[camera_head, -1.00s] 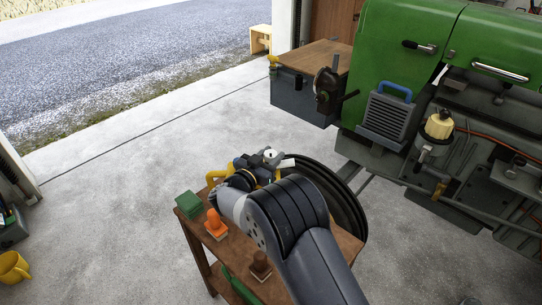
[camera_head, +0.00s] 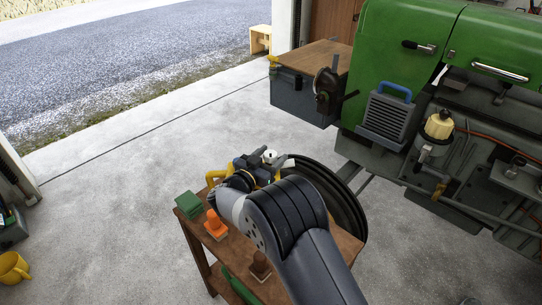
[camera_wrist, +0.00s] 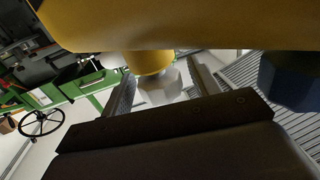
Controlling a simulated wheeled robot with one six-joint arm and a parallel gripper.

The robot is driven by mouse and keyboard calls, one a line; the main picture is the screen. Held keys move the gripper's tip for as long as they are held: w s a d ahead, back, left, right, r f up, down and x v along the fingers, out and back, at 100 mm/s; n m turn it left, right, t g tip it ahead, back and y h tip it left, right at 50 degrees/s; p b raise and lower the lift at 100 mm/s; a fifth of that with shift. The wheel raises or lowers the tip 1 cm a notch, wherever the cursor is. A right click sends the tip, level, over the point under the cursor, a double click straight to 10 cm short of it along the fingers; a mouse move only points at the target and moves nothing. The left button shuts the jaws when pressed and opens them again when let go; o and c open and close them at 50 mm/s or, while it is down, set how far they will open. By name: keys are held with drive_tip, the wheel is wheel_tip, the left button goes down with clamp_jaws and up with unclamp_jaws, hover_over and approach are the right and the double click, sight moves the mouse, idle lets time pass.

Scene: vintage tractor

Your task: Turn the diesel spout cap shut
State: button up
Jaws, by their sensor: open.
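In the wrist view, a pale faceted cap (camera_wrist: 160,88) sits on a short yellow neck (camera_wrist: 150,61). It lies between the ribbed fingers of my open gripper (camera_wrist: 163,88), with contact not clear. A large yellow body (camera_wrist: 190,25) fills the top of that view. A dark blue faceted cap (camera_wrist: 290,82) is at the right, outside the fingers. I cannot read which cap is for diesel. In the head view, my gripper (camera_head: 257,163) is over the small wooden table, beside a yellow piece (camera_head: 216,176); my arm hides most of what is there.
The wooden table (camera_head: 195,236) also carries a green box (camera_head: 189,204), an orange item (camera_head: 215,224) and a brown item (camera_head: 261,264). A dark tyre (camera_head: 349,209) stands right behind it. The green tractor (camera_head: 400,45) is at the right.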

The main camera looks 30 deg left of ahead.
sight(266, 160)
drive_tip(key=s, duration=0.5)
drive_tip(key=s+a, duration=0.1)
drive_tip(key=s, duration=0.1)
drive_tip(key=shift+s+b, duration=0.15)
drive_tip(key=shift+b, duration=0.25)
drive_tip(key=w, duration=0.5)
drive_tip(key=w+d+p, duration=0.1)
drive_tip(key=w, duration=0.1)
drive_tip(key=shift+w, duration=0.25)
drive_tip(key=shift+n+y, duration=0.5)
drive_tip(key=shift+y, duration=0.3)
drive_tip(key=shift+m+h, duration=0.3)
drive_tip(key=shift+h, duration=0.1)
